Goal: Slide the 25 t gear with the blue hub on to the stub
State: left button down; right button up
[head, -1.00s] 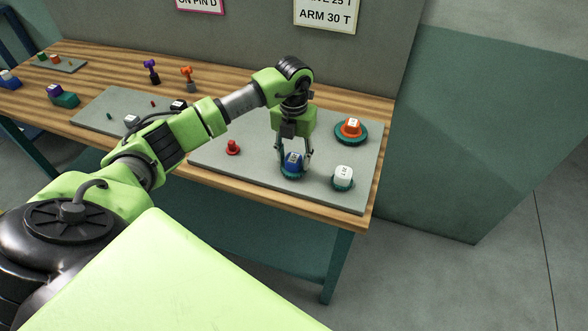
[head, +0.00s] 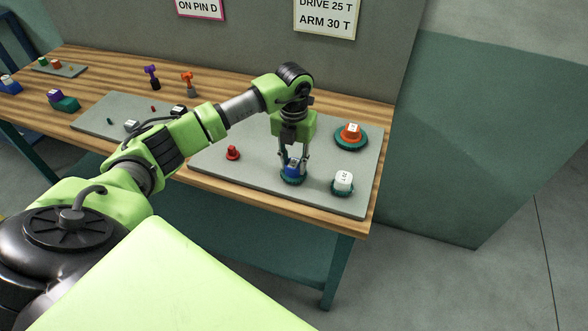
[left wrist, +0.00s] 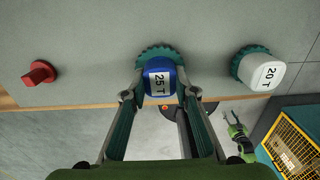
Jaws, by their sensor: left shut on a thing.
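Whether the gear touches the mat I cannot tell. Small pegs, one green (head: 109,121) and one red (head: 152,108), stand on the left plate (head: 95,112); I cannot tell which thing is the stub.
A white-hubbed 20 T gear (head: 343,182) stands close on the right, an orange-hubbed gear (head: 351,136) behind it. A red knob-like piece (head: 232,153) is on the left of the mat (head: 225,170). Purple and orange pieces stand farther back. The wooden table's front edge is close.

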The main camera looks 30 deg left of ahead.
aim_at(294, 163)
pick_arm(q)
jog(key=shift+r+p, duration=0.45)
jog(key=shift+r, duration=0.35)
jog(key=shift+r+p, duration=1.45)
jog(key=shift+r, duration=0.8)
jog(key=shift+r, duration=0.1)
jog(key=shift+r+p, duration=0.9)
jog(key=shift+r, duration=0.35)
jog(key=shift+r+p, duration=0.4)
jog(key=shift+r, duration=0.25)
jog(key=shift+d, duration=0.1)
